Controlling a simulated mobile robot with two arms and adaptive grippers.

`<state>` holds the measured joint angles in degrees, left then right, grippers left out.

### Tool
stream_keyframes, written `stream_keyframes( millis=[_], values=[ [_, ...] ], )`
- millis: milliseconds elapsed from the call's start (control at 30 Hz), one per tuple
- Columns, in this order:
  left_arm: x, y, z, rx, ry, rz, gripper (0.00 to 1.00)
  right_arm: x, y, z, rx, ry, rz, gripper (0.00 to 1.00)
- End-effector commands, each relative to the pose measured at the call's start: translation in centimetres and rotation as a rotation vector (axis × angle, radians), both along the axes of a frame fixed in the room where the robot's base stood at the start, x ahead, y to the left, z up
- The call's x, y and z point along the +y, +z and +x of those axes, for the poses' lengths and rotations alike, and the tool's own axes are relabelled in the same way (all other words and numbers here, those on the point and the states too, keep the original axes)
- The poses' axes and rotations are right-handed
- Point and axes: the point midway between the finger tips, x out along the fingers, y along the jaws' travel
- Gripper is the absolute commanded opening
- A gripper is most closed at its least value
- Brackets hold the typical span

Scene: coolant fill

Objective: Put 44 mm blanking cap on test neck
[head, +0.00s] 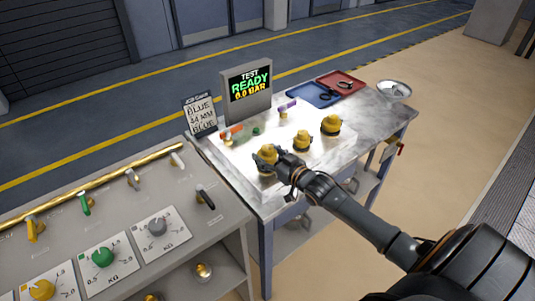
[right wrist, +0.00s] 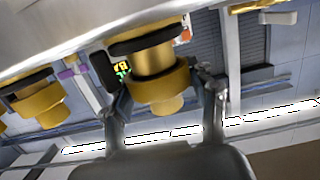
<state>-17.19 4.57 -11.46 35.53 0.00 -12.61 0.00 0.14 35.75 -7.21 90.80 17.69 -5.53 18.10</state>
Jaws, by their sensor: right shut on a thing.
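Three brass caps with dark rings at their bases stand in a row on the pale panel (head: 318,150) of the metal bench. The front left brass cap (head: 267,153) is between the fingers of my right gripper (head: 276,163). In the right wrist view, which is upside down, this cap (right wrist: 155,75) sits between the two fingers of my right gripper (right wrist: 165,105), shut on it. Its dark ring appears at or very near the panel; I cannot tell if it is lifted. The middle cap (head: 302,140) and far cap (head: 331,124) are free. No size marks are legible. My left gripper is out of view.
A screen (head: 250,85) reads TEST READY 0.0 BAR. A card (head: 201,115) reads BLUE, 44 MM, BLUE. Small coloured fittings, including a purple-topped one (head: 287,106), lie behind the caps. Blue tray (head: 314,94), red tray (head: 341,82) and bowl (head: 394,90) are at the back.

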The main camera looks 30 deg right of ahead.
Motion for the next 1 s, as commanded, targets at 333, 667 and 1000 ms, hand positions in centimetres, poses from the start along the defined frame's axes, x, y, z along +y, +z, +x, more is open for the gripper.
stream_keyframes(
  millis=[333,667,1000],
  values=[
    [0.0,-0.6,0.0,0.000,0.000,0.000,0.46,0.0,-1.0,0.0,-0.001,0.000,0.000,0.31],
    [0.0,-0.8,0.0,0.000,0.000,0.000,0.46,0.0,-1.6,-0.1,0.006,-0.001,0.001,0.84],
    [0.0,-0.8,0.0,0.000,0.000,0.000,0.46,-0.2,-1.9,-0.2,0.013,-0.004,0.000,0.84]
  ],
)
